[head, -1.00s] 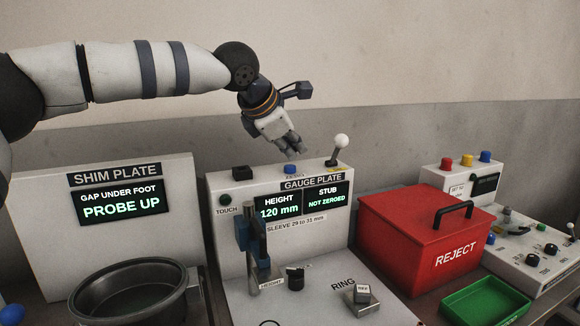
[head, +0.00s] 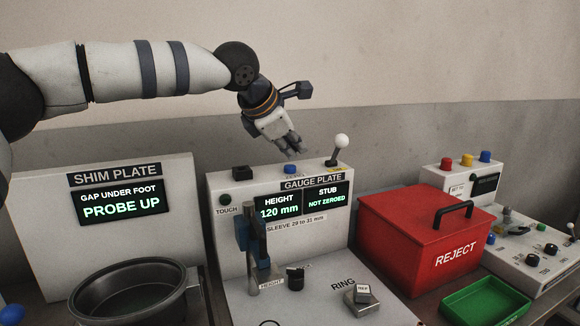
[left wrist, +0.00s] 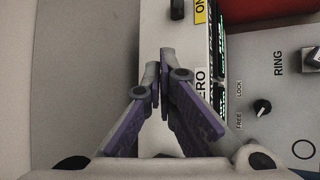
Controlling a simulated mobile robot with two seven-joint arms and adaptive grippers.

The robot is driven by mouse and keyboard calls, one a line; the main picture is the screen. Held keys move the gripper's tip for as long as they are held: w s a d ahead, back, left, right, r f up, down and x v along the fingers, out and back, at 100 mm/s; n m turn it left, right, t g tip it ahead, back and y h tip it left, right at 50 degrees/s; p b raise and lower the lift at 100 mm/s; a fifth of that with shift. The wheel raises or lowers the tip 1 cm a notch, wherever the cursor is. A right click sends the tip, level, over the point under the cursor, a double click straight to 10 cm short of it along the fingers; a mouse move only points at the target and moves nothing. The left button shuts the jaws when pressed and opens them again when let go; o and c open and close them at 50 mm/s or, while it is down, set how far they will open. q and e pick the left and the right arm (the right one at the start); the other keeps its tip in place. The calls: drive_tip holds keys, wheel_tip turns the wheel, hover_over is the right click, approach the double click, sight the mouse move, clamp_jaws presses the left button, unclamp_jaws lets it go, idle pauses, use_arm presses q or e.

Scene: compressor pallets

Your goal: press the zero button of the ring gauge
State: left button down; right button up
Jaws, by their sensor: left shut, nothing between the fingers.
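The gauge plate panel (head: 232,210) stands upright in the middle of the head view. Its screens read HEIGHT 120 mm and STUB NOT ZEROED. The blue zero button (head: 290,169) sits on the panel's top edge. My left gripper (head: 294,152) is shut and empty, fingers pointing down, just above the blue button; a small gap seems to show. In the left wrist view the shut fingertips (left wrist: 165,52) lie beside the partly covered zero label (left wrist: 201,88), and the button is hidden. The RING stub with a REF block (head: 362,294) is on the plate below. My right gripper is not in view.
A white-knobbed lever (head: 341,142) stands right of the button and a black block (head: 241,172) left of it. A blue and grey height post (head: 258,262) rises in front. A red reject box (head: 400,232) stands right. The wall behind is clear.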

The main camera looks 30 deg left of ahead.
sight(293, 167)
use_arm(q)
drive_tip(key=shift+f, duration=0.15)
drive_tip(key=shift+f, duration=0.3)
drive_tip(key=shift+f, duration=0.55)
idle(0.6)
idle(0.3)
drive_tip(key=shift+r, duration=1)
drive_tip(key=shift+r, duration=2.5)
